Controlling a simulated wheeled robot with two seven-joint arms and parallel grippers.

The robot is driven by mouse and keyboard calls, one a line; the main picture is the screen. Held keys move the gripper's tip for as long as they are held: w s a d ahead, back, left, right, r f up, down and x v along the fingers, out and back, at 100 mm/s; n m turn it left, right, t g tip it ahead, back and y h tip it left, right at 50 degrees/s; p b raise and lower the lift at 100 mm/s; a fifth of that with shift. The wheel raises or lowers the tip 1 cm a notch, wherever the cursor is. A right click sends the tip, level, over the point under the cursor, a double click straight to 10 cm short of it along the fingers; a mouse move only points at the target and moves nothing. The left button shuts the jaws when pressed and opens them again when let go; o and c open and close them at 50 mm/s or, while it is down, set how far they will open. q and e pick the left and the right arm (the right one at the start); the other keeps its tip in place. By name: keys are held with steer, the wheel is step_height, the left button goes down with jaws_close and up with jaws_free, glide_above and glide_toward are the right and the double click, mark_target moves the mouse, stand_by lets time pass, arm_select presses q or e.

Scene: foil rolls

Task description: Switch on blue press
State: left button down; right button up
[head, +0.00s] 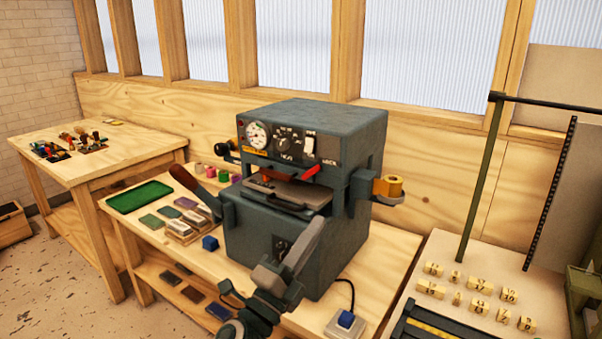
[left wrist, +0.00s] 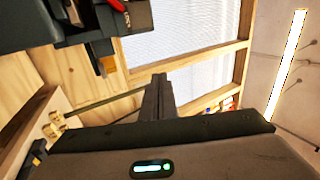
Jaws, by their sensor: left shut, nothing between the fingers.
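The blue-grey press (head: 270,226) stands on the wooden bench. Its front panel has a dial gauge (head: 257,135), a black knob (head: 285,138) and a pale rocker switch (head: 308,145); whether it is on or off is too small to tell. My left gripper (head: 316,226) is shut and empty, pointing up in front of the press's lower body, below the panel. In the left wrist view its closed fingers (left wrist: 157,95) stand at centre, with part of the press (left wrist: 45,25) at upper left. My right gripper is not in view.
A gold foil roll (head: 389,186) sticks out at the press's right. Left are a green tray (head: 139,196), small blocks and a brown-handled lever (head: 188,181). A blue block on a white plate (head: 345,322), with a cable, sits at the front edge. A green post (head: 478,185) rises at right.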

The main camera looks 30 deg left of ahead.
arm_select(q)
steer(key=s+d+r+m+g+h, duration=0.1)
steer(key=d+r+m+g+h, duration=0.6)
steer(key=m, duration=0.8)
steer(key=s+d+r+m+g+h, duration=0.15)
steer(key=d+m+g+h, duration=0.5)
steer(key=m, duration=0.85)
steer(key=w+a+r+m+t+y, duration=0.1)
steer(key=w+a+y, duration=0.2)
steer(key=a, duration=0.6)
steer(key=w+a+r+m+t+y, duration=0.1)
steer(key=w+a+r+m+y, duration=0.1)
steer(key=a+y, duration=0.5)
steer(key=w+a+r+m+t+y, duration=0.1)
steer(key=w+a+y, duration=0.4)
steer(key=a, duration=0.7)
steer(key=shift+a+r+m+t, duration=0.2)
steer(key=shift+a+m+t, duration=0.25)
steer(key=shift+m, duration=0.15)
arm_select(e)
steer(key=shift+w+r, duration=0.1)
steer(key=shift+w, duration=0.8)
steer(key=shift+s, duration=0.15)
